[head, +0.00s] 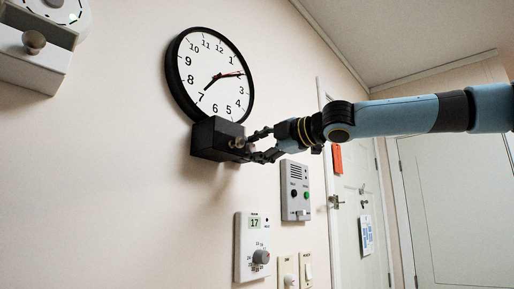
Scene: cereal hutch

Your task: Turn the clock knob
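The round wall clock (211,75) has a white face, a black rim and dark hands. A black box (209,138) is mounted just under it, with a small metallic clock knob (237,143) on its right front. My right gripper (250,147) reaches in from the right, with its fingertips close to the knob. The two fingers are spread apart, one higher and one lower, with a gap wider than the knob. I cannot tell whether either finger touches it. My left gripper is not in view.
A white unit with a knob (34,41) is at the upper left. Below the arm are a grey intercom panel (295,191), a thermostat with a dial (252,247) and wall switches (306,270). A door (358,205) with an orange tag stands at the right.

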